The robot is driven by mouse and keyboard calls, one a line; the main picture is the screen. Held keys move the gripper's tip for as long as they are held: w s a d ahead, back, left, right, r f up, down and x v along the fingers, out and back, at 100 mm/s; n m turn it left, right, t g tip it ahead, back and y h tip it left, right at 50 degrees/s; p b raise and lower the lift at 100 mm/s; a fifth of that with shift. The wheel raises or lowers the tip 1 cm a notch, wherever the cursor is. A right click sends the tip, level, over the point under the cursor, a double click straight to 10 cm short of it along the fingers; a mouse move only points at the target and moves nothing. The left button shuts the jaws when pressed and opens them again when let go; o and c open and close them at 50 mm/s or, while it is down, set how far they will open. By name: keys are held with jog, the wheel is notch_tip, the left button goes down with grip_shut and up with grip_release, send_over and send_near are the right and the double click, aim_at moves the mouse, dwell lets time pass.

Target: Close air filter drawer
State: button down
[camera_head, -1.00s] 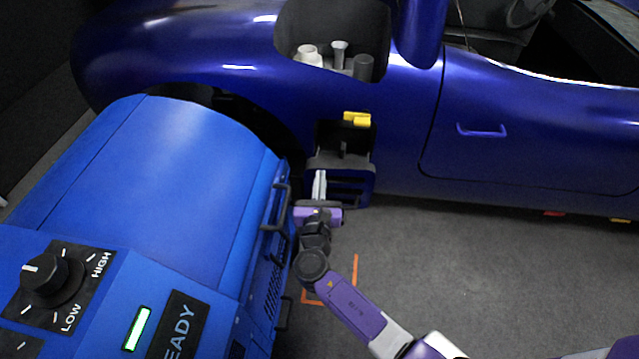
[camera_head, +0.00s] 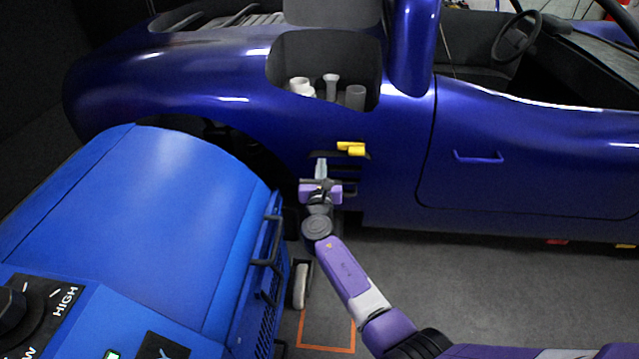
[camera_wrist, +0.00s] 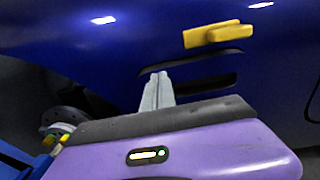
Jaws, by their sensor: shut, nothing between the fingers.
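The air filter drawer (camera_head: 348,179) is in the side of the blue car, with its dark-slotted front about level with the body. In the wrist view its front (camera_wrist: 205,72) shows two dark slots, the upper one looking like a gap along the top edge. I cannot tell whether it is fully flush. A yellow latch (camera_head: 351,148) sits just above it and also shows in the wrist view (camera_wrist: 211,35). My gripper (camera_head: 321,168) is shut and empty, its fingertips at or very near the left part of the drawer front. The fingers (camera_wrist: 158,88) hide part of that front.
A blue dynamometer cabinet (camera_head: 140,210) with black side handles (camera_head: 268,250) stands close to the left of my arm. The open compartment (camera_head: 325,55) above holds pale cylinders. Floor (camera_head: 480,290) to the right is clear.

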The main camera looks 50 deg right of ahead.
aim_at(323, 156)
jog(key=shift+b+x, duration=0.5)
jog(key=shift+x, duration=1.05)
jog(key=shift+d+r, duration=0.1)
jog(key=shift+d, duration=0.2)
jog(key=shift+s, duration=0.1)
